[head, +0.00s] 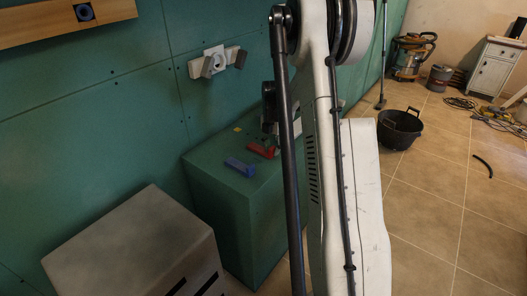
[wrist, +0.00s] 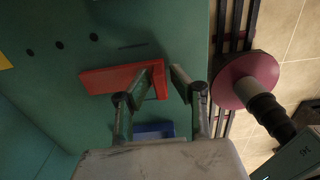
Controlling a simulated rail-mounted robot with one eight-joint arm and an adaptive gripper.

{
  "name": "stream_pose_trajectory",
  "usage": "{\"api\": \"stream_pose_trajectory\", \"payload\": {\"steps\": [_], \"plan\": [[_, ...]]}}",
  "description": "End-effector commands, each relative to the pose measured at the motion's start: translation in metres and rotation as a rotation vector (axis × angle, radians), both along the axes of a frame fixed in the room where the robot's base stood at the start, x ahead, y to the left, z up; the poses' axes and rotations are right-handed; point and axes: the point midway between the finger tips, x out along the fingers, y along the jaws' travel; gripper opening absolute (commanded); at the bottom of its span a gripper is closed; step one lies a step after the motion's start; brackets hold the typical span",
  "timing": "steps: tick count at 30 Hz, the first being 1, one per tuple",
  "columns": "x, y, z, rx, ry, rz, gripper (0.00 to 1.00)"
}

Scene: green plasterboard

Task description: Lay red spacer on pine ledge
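The red spacer (head: 262,151) lies on top of a green box (head: 232,193), behind a blue block (head: 239,166) in the head view. In the wrist view the red spacer (wrist: 112,77) is a long bar with a short upright end. My gripper (wrist: 165,77) is open, with its left finger over the bar and its right finger just beyond the spacer's right end. I cannot tell whether either finger touches it. The pine ledge (head: 45,26) is high on the green wall at upper left. My arm hides much of the gripper in the head view.
A dark blue piece (head: 84,12) with a round hole is at the ledge. A pale wall fitting (head: 216,62) sits above the box. A grey case (head: 128,240) stands front left. A black bucket (head: 399,129) and vacuum (head: 410,57) stand on the tiles at right.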

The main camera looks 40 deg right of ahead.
Motion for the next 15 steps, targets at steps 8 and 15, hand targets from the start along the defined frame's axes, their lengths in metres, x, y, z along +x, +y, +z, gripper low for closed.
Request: {"api": "stream_pose_trajectory", "payload": {"steps": [8, 15], "plan": [[0.0, 0.0, 0.0002, 0.0, 0.0, 0.0, 0.0], [0.0001, -0.0001, 0.0017, 0.0, 0.0, 0.0, 0.0]]}}
